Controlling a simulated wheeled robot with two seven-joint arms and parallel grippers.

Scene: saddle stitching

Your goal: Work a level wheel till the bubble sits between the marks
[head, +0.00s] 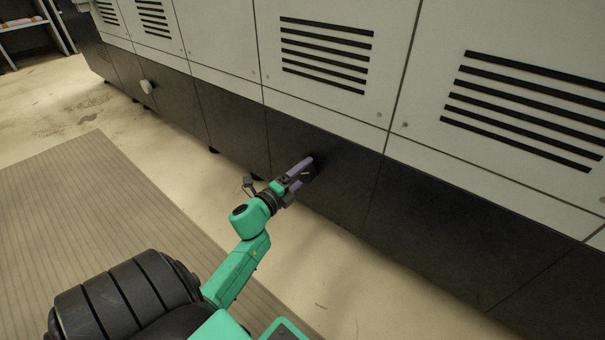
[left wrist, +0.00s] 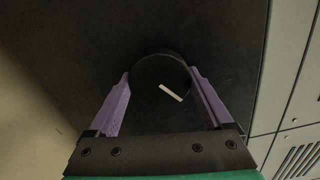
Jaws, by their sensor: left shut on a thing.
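A round black wheel (left wrist: 158,82) with a short white mark on its face sits on the machine's dark lower panel. In the left wrist view it lies between the two purple fingers of my left gripper (left wrist: 160,82), which is shut on its rim from both sides. The white mark slants down to the right there. In the head view my left gripper (head: 306,171) is against the dark panel, and the wheel is mostly lost against the black. No bubble or marks for it can be made out in either view. My right gripper is not in view.
The long machine has pale upper panels with black vent slots (head: 326,56) above the dark lower panels (head: 420,215). A pale round knob (head: 147,87) sticks out farther left. A ribbed mat (head: 90,220) lies on the floor. A shelf (head: 25,30) stands at the far left.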

